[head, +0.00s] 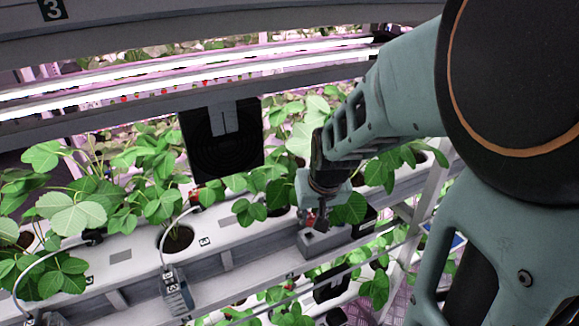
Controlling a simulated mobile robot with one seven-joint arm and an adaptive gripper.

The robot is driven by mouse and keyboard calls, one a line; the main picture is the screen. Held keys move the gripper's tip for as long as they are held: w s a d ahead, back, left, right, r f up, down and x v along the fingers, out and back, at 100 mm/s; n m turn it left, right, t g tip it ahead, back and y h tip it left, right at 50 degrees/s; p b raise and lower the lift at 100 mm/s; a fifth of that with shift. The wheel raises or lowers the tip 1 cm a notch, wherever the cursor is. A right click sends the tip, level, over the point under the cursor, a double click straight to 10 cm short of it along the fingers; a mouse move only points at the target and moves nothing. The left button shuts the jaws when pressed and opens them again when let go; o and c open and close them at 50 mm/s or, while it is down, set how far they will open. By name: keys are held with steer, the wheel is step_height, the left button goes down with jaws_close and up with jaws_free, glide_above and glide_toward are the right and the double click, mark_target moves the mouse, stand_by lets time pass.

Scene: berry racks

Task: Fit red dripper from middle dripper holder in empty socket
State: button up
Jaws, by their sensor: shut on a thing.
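My gripper (321,222) points down at the front edge of the white planting gutter, right of the middle of the head view. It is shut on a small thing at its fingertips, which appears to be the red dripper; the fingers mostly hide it. A grey dripper holder (325,240) on the gutter's front lies directly below the fingertips. I cannot tell whether the held thing touches it. Another grey holder (178,297) hangs to the left, with a thin tube running to it. The empty socket cannot be made out.
The white gutter (120,257) carries leafy strawberry plants in round holes. A black panel (222,145) stands behind. Bright light tubes (190,75) cross above. A grey upright (432,205) stands right of my gripper.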

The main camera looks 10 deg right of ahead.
mark_target(312, 223)
steer(key=shift+f+b, duration=1.45)
steer(key=shift+f, duration=0.65)
steer(key=o, duration=0.8)
